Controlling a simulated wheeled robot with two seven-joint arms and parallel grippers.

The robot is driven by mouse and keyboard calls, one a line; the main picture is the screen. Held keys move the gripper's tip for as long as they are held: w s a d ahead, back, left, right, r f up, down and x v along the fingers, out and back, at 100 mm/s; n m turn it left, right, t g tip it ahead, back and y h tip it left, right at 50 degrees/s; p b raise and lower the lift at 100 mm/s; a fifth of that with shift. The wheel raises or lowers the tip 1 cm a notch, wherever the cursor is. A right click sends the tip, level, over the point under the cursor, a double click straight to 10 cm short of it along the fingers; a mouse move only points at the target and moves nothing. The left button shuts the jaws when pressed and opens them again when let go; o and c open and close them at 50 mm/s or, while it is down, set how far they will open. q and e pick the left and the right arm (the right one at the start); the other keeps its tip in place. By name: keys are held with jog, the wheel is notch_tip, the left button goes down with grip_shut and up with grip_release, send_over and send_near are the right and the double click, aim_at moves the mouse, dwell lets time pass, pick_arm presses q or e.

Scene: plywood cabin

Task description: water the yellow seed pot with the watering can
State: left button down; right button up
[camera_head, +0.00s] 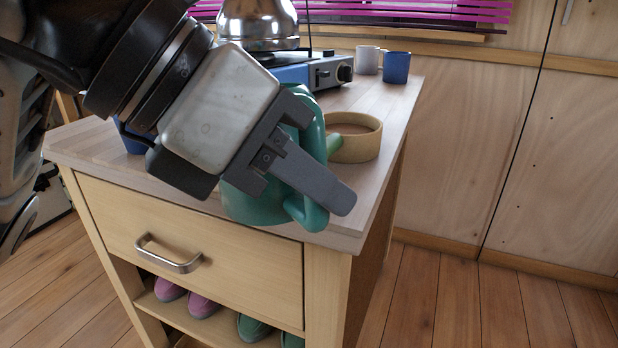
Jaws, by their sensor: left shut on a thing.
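The teal watering can (250,205) is at the front right of the wooden cabinet top, overlapping its front edge in the picture. My left gripper (322,186) is shut on it, with one dark finger showing across its handle side. The gripper and wrist hide much of the can's body. A lighter green part (333,146), seemingly its spout tip, shows at the near left of the yellow seed pot. The round yellow seed pot (367,150) stands near the right edge of the top, with brown soil inside. I cannot tell whether the spout touches the pot. My right gripper is not in view.
A blue stove (322,74) with a shiny kettle (258,22) stands behind. A blue mug (396,67) and a white mug (367,60) stand at the back right. A blue thing (133,142) is mostly hidden at left. The cabinet has a drawer handle (168,256) and shoes below.

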aim_at(308, 135)
pick_arm(q)
jog(key=shift+s+r+p, duration=0.1)
jog(key=shift+r+p, duration=0.2)
jog(key=shift+r, duration=0.4)
jog(key=shift+r+n+g+h+p, duration=0.4)
jog(key=shift+r+g+p, duration=0.3)
jog(key=shift+r, duration=0.7)
jog(key=shift+f, duration=0.1)
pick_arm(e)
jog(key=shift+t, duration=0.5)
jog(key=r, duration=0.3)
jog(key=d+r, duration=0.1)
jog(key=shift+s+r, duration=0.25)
pick_arm(q)
jog(key=shift+f, duration=0.1)
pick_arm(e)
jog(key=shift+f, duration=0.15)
